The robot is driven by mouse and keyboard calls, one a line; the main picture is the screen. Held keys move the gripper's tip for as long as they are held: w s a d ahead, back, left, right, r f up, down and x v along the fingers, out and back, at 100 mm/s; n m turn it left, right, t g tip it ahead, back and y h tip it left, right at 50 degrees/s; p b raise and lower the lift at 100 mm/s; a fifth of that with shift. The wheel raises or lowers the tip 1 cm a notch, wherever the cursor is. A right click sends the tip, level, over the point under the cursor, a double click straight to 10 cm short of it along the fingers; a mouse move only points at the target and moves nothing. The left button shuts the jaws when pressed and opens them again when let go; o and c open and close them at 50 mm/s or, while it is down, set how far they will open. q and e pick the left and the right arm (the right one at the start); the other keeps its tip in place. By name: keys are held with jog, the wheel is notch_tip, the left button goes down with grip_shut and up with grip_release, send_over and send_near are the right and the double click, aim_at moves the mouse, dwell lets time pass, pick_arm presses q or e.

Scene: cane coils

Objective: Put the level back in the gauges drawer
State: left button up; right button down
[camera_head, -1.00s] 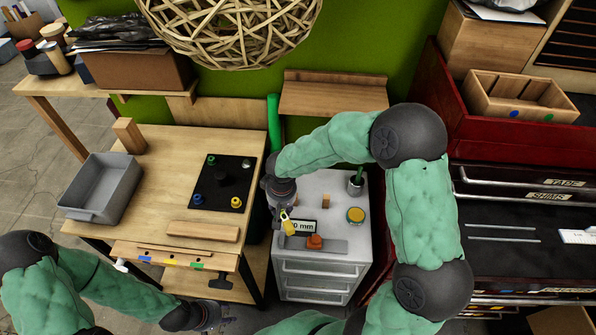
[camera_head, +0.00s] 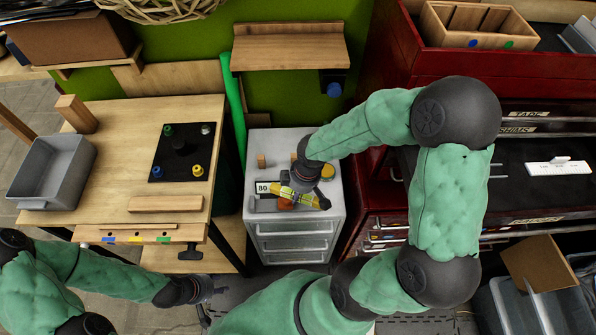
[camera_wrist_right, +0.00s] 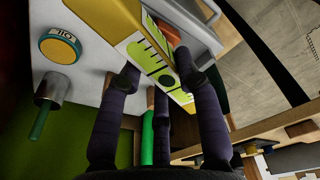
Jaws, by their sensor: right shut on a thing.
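An open drawer (camera_head: 440,185) with a dark lining juts from the red tool chest at the right. It holds a white piece (camera_head: 558,167). The label on its front is too small to read surely. My left gripper (camera_head: 205,288) is low at the left, its jaws unclear.
The grey cabinet (camera_head: 255,147) carries an "80" plate (camera_head: 263,187) and an orange block (camera_head: 285,204). A yellow-topped round gauge (camera_wrist_right: 60,46) and a cup (camera_wrist_right: 47,92) show in the wrist view. A workbench (camera_head: 120,115) stands left, with a grey bin (camera_head: 50,175).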

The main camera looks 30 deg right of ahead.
jog(key=w+d+f+b, duration=0.1)
jog(key=w+d+f, duration=0.1)
jog(key=w+f, duration=0.1)
jog(key=w+d+f+b, duration=0.1)
jog(key=w+d+f, duration=0.2)
jog(key=w+d+f+b, duration=0.1)
jog(key=w+d+f, duration=0.1)
jog(key=w+d, duration=0.1)
jog(key=shift+w+f+b, duration=0.25)
jog(key=shift+f+b, duration=0.1)
jog(key=shift+f, duration=0.05)
jog(key=shift+w+d+f+b, duration=0.15)
jog(key=shift+f+b, duration=0.35)
jog(key=shift+f, duration=0.5)
jog(key=shift+w+d+f+b, duration=0.15)
jog(key=shift+f+b, duration=0.35)
jog(key=shift+f, duration=0.45)
jog(key=shift+f, duration=0.15)
jog(key=c, duration=0.9)
grip_release()
jog(key=shift+o, duration=0.2)
